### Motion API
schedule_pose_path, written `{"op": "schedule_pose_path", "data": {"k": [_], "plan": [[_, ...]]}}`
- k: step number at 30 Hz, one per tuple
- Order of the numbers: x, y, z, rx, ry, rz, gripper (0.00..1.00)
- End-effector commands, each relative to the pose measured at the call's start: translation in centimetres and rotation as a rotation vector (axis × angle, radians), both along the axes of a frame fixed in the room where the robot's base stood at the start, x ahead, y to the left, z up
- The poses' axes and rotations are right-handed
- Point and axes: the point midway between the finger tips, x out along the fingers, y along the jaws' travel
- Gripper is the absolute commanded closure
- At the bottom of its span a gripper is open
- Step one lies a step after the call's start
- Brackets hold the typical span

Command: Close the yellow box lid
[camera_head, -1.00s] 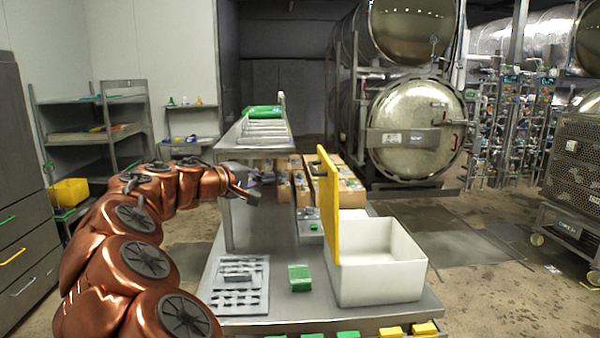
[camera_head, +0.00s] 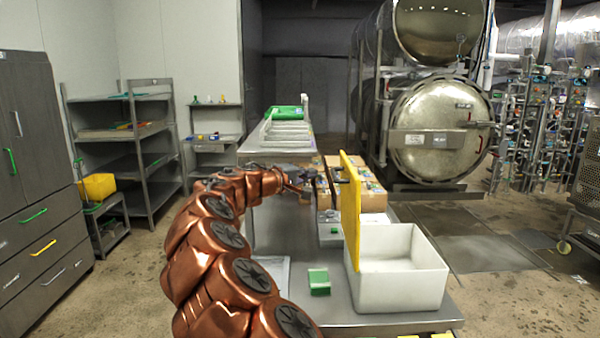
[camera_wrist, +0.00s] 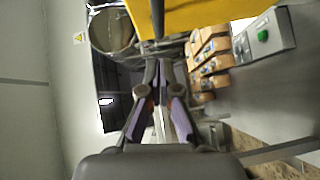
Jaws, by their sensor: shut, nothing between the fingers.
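The yellow lid (camera_head: 351,215) stands upright, open, along the left edge of the white box (camera_head: 400,285) on the metal table. The box's open top shows an empty-looking interior. My gripper (camera_head: 312,187) is just left of the lid's upper part, apart from it as far as I can tell; its tips are small and hard to make out. In the wrist view my gripper (camera_wrist: 159,64) has its fingers together, with nothing between them. The yellow lid (camera_wrist: 200,14) fills the top of that view, beyond the fingertips.
A green block (camera_head: 319,282) lies on the metal table (camera_head: 385,325) left of the box. The large round autoclave door (camera_head: 435,138) is at the back. Floor is clear right of the table.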

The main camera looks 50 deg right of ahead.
Motion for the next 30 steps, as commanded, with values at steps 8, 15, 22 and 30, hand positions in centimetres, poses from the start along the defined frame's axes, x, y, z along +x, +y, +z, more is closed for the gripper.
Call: {"op": "schedule_pose_path", "data": {"k": [8, 15, 22, 30], "plan": [[-2.5, -1.9, -0.2, 0.0, 0.002, -0.005, 1.0], [-3.0, -2.4, -0.5, 0.0, -0.001, 0.001, 1.0], [-3.1, -2.5, -0.6, 0.001, -0.001, 0.001, 1.0], [-2.8, -2.2, -0.3, 0.015, -0.02, 0.013, 1.0]]}}
